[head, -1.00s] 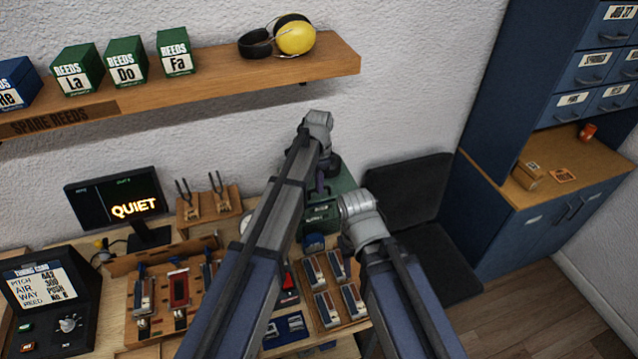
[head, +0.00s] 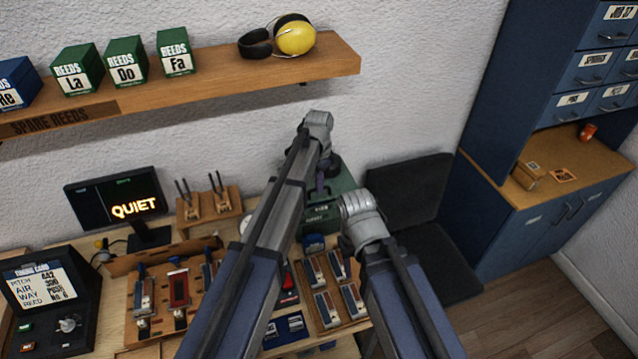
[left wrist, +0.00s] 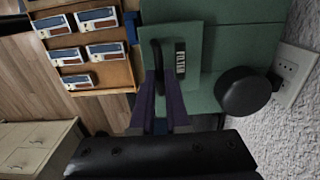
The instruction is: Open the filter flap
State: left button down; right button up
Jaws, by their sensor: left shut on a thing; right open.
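The filter flap (left wrist: 190,75) is a green panel with a dark "FILTER" label and a dark looped handle (left wrist: 157,48), seen in the left wrist view. It sits on a green box (left wrist: 240,40), which also shows in the head view (head: 345,185), partly behind my arms. My left gripper (left wrist: 161,80) is shut on the handle, its purple fingers pointing at the flap. In the head view, my left gripper (head: 321,188) is at the box, partly hidden by my arm. I cannot tell how far the flap is raised. My right gripper's fingers are hidden; only its arm shows, right of the box.
A round black knob (left wrist: 243,92) sticks out beside the flap, near a wall socket (left wrist: 296,75). A wooden tray (head: 335,320) of several reed parts lies close to the box. A black chair (head: 415,190) stands to the right. A shelf (head: 210,85) hangs above the bench.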

pick_arm(q)
jog(key=shift+w, duration=0.1)
jog(key=shift+w+a+r+g, duration=0.1)
jog(key=shift+w+r+g, duration=0.15)
jog(key=shift+w+g, duration=0.1)
jog(key=shift+w+a+r+g+h+p, duration=0.15)
jog(key=shift+w+r+g+h+p, duration=0.1)
jog(key=shift+w+g, duration=0.25)
jog(key=shift+w+a+r+g+h+p, duration=0.15)
jog(key=shift+w+g+h, duration=0.1)
jog(key=shift+w+g, duration=0.25)
jog(key=shift+w+a+r+g+h+b, duration=0.25)
jog(key=shift+w+g+h+b, duration=0.2)
jog(key=shift+g, duration=0.4)
jog(key=shift+w+a+r+g, duration=0.1)
jog(key=shift+a+r+g, duration=0.1)
jog(key=shift+g, duration=0.3)
jog(key=c, duration=0.9)
grip_release()
